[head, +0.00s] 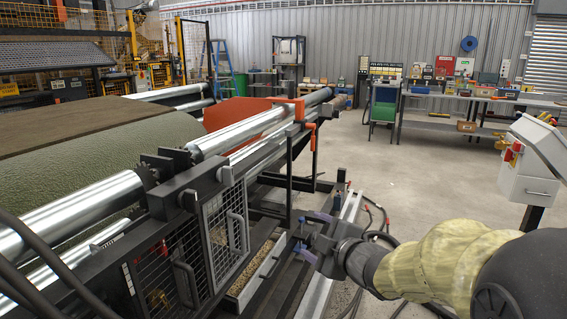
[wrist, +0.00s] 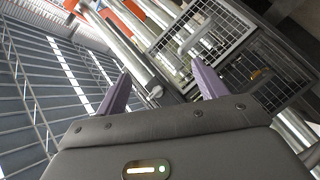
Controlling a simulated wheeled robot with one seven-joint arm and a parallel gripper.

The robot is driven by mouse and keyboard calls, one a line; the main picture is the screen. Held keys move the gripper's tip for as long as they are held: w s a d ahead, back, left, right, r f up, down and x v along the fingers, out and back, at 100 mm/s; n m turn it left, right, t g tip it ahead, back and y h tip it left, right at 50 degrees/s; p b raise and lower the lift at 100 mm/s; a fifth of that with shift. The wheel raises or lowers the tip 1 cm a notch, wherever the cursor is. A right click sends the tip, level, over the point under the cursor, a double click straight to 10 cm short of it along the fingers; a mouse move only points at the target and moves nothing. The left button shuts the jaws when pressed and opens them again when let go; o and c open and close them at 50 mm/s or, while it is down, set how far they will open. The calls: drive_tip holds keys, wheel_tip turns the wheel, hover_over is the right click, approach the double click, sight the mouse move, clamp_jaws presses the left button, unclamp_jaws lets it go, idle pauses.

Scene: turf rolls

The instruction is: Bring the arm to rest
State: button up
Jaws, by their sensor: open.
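My arm reaches in from the right in the head view, with a yellowish sleeve on it. My gripper (head: 312,237) is in front of the machine's side, near the mesh guard doors. In the wrist view my gripper (wrist: 160,92) shows two purple fingers spread wide apart, with nothing between them. The mesh guard (wrist: 205,35) and metal rollers of the machine lie beyond the fingers, at a distance that I cannot tell exactly.
The roller machine (head: 150,180) with a green turf sheet (head: 100,150) fills the left. A tray of granules (head: 255,265) sits low beside the gripper. A control box (head: 530,160) stands at right. Cables (head: 375,220) lie on the floor. Open floor (head: 430,185) stretches behind.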

drive_tip(key=s+d+f+m+g+h, duration=0.4)
drive_tip(key=s+f+m, duration=0.2)
drive_tip(key=f+m, duration=0.15)
drive_tip(key=s+d+f+m+g+h, duration=0.3)
drive_tip(key=s+d+f+m, duration=0.25)
drive_tip(key=f, duration=0.25)
drive_tip(key=s+a+f+m+g+p, duration=0.1)
drive_tip(key=s+a+f+m+g, duration=0.15)
drive_tip(key=s+m+g, duration=0.4)
wheel_tip(320, 180, up, 28)
drive_tip(key=s+d+n+t+p, duration=0.1)
drive_tip(key=n+t+p, duration=0.1)
drive_tip(key=p, duration=2.6)
drive_tip(key=shift+s+r+t, duration=0.25)
drive_tip(key=shift+t, duration=0.1)
